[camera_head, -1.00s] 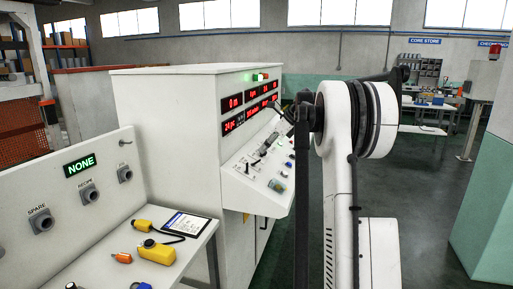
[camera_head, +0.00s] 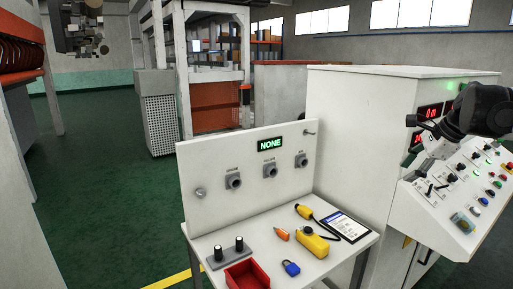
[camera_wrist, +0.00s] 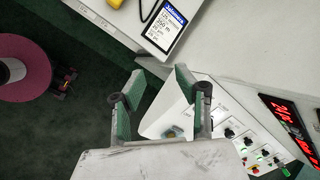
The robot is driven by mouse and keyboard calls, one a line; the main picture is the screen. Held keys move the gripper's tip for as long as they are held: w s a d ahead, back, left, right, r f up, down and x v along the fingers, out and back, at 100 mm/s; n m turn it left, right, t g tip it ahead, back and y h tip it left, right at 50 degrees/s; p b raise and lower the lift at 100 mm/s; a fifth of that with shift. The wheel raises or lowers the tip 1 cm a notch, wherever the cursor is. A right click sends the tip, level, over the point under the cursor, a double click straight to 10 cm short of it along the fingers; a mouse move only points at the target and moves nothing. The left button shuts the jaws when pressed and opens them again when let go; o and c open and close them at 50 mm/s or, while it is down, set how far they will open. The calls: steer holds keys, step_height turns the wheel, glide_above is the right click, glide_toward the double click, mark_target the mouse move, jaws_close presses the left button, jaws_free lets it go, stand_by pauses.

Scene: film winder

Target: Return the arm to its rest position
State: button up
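My gripper (camera_wrist: 158,82) is open in the wrist view, with two green-padded fingers apart and nothing held between them. Dark floor and the white edge of the control console show past the fingers. In the head view my arm's dark wrist reaches in from the right edge, in front of the console's sloped panel (camera_head: 470,185); the fingers are hard to make out there. I cannot tell whether any part touches the panel. The panel's buttons and knobs also show in the wrist view (camera_wrist: 235,125).
A white bench (camera_head: 208,246) holds a red tray (camera_head: 247,275), a blue padlock (camera_head: 291,268), a yellow pendant (camera_head: 314,244) and a tablet (camera_head: 345,227). A pink reel (camera_wrist: 22,68) stands at left in the wrist view. Green floor (camera_head: 95,190) is clear at left.

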steer(key=s+a+n, duration=0.5)
steer(key=s+a, duration=0.1)
steer(key=a, duration=0.3)
steer(key=s+a+f+n+t+h, duration=0.1)
steer(key=s+a+f+n, duration=0.5)
steer(key=s, duration=0.4)
steer(key=s+a+f+n+h, duration=0.1)
steer(key=s+a+f+n, duration=0.6)
steer(key=s+a+n, duration=0.2)
steer(key=shift+s+a+t, duration=0.25)
steer(key=shift+s+t, duration=0.15)
steer(key=shift+s, duration=0.85)
